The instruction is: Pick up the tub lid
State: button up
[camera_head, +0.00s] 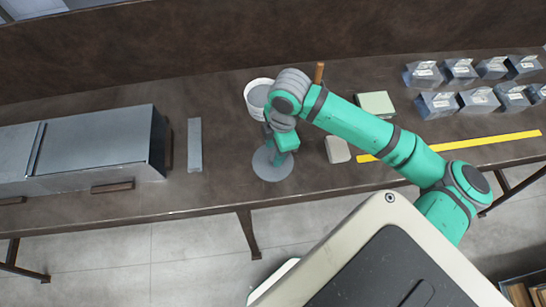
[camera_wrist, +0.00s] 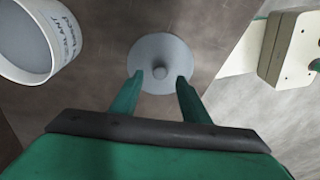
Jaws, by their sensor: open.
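The tub lid (camera_head: 268,168) is a flat grey disc on the brown bench, near its front edge. In the wrist view the lid (camera_wrist: 160,50) shows a small round knob in its middle. My gripper (camera_wrist: 158,80) is open, with its two green fingers over the lid on either side of the knob. The fingers do not press on the knob. The white tub (camera_head: 250,97) stands behind the lid; in the wrist view the tub (camera_wrist: 62,40) is at the upper left, with grey contents and lettering on its side.
A grey metal box (camera_head: 90,150) and a flat grey bar (camera_head: 194,145) lie to the left. A beige block (camera_head: 337,150), a green box (camera_head: 375,104) and a yellow strip (camera_head: 450,146) lie to the right. Several metal duct pieces (camera_head: 478,98) stand at the far right.

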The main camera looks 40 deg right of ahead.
aim_at(273, 158)
jog(key=shift+a+f, duration=0.15)
jog(key=shift+f, duration=1.5)
grip_shut()
jog(key=shift+w+r, duration=0.1)
jog(key=shift+r, duration=0.05)
jog(key=shift+r, duration=0.2)
jog(key=r, duration=0.3)
jog(key=shift+s+d+r, duration=0.1)
jog(key=shift+s+d, duration=0.15)
jog(key=s+d+r, duration=0.8)
jog(key=s+r, duration=0.1)
jog(key=s, duration=0.1)
jog(key=shift+s, duration=0.35)
